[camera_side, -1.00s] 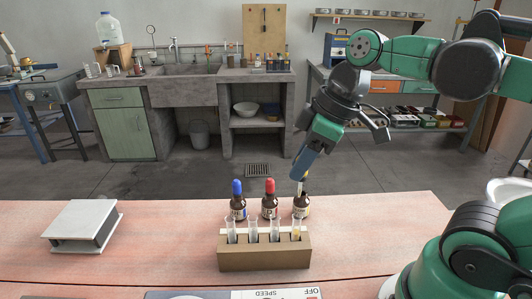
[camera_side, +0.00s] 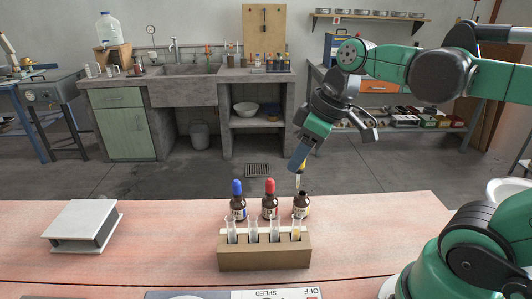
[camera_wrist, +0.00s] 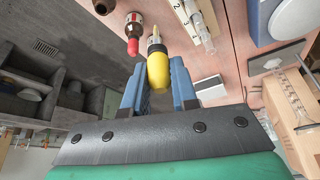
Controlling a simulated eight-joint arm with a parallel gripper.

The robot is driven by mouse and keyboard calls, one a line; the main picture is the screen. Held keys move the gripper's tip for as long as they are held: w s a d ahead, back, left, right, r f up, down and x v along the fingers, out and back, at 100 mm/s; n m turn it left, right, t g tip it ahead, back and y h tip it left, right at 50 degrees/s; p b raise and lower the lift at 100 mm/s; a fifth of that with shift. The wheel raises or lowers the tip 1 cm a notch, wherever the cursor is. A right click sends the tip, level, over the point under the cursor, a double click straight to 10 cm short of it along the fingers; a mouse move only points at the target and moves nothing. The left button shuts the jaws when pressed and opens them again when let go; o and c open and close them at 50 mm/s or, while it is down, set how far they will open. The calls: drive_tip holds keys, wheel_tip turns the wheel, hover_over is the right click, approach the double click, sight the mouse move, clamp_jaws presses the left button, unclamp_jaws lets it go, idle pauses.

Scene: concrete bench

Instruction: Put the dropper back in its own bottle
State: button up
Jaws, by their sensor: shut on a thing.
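My gripper (camera_side: 299,163) is shut on the yellow-bulbed dropper (camera_side: 299,179), its pale tip pointing down. In the wrist view the yellow bulb (camera_wrist: 158,68) sits between the two blue fingers (camera_wrist: 157,80). The open brown bottle (camera_side: 302,206) stands upright at the right end of the bottle row. The dropper's tip is just above its mouth, slightly left of centre in the side view; whether it touches the rim I cannot tell.
The red-capped bottle (camera_side: 270,206) stands left of the open one, and the blue-capped bottle (camera_side: 238,207) farther left. A cardboard rack (camera_side: 264,255) with several glass tubes stands in front. A grey-white block (camera_side: 84,226) lies far left. The bench between is clear.

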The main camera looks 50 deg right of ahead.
sight(301, 204)
drive_tip(key=w+d+f+m+h, duration=0.1)
drive_tip(key=w+d+f+m, duration=0.2)
drive_tip(key=d+f, duration=0.3)
drive_tip(key=shift+w+d+f+m+h, duration=0.15)
drive_tip(key=shift+d+f+m+h, duration=0.15)
drive_tip(key=shift+d+m, duration=0.3)
drive_tip(key=shift+f, duration=1)
idle(0.5)
drive_tip(key=shift+f, duration=1.05)
drive_tip(key=o, duration=1.1)
drive_tip(key=shift+o, duration=0.2)
